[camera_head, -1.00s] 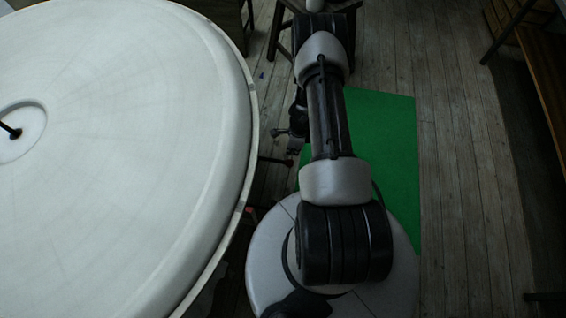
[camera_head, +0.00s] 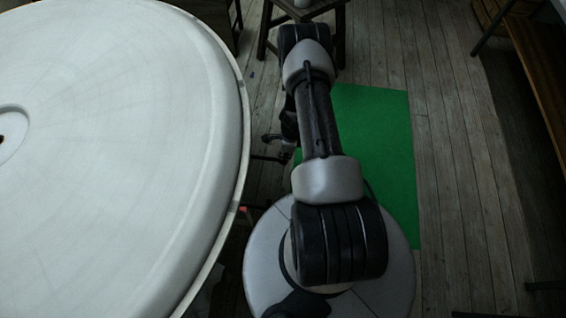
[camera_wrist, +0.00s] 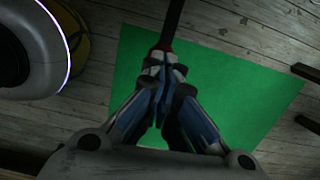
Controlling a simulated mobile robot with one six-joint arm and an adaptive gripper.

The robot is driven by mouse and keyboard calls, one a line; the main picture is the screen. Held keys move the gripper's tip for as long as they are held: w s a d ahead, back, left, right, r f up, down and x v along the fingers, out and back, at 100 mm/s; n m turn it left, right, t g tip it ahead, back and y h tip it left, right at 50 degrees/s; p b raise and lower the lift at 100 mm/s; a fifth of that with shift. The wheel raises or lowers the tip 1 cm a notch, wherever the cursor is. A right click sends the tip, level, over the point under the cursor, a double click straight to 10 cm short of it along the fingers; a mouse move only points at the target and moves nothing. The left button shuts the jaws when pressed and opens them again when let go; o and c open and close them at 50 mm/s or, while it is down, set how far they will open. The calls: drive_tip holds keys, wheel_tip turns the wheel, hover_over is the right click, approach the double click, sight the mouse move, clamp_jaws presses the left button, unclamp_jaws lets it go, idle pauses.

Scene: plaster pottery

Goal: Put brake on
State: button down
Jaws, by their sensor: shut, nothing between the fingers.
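A thin dark lever (camera_head: 264,157), perhaps the brake, sticks out from under the large white round wheel (camera_head: 150,150). In the wrist view the dark lever (camera_wrist: 174,18) comes down from the top edge, with a reddish end just beyond my fingertips. My gripper (camera_wrist: 163,66) is shut and empty, pointing at that end. Whether the fingertips touch the lever I cannot tell. In the head view my gripper (camera_head: 287,150) is small and dark beside the wheel's right rim, near the lever's end, partly hidden by my arm.
A green mat (camera_head: 385,150) lies on the plank floor (camera_head: 455,160) below my arm. A wooden stool (camera_head: 303,14) stands at the top, and a wooden bench (camera_head: 540,85) at the right. The floor between mat and bench is clear.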

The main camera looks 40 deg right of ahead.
sight(285, 162)
drive_tip(key=shift+a+f+b, duration=0.1)
drive_tip(key=shift+f+b, duration=0.3)
drive_tip(key=shift+f, duration=0.6)
wheel_tip(285, 162, down, 4)
drive_tip(key=b, duration=0.4)
drive_tip(key=shift+f, duration=0.25)
drive_tip(key=shift+r, duration=0.15)
drive_tip(key=shift+s+d+r, duration=0.3)
drive_tip(key=shift+s+d, duration=0.25)
drive_tip(key=shift+s+d+r, duration=0.25)
drive_tip(key=shift+s+d, duration=0.25)
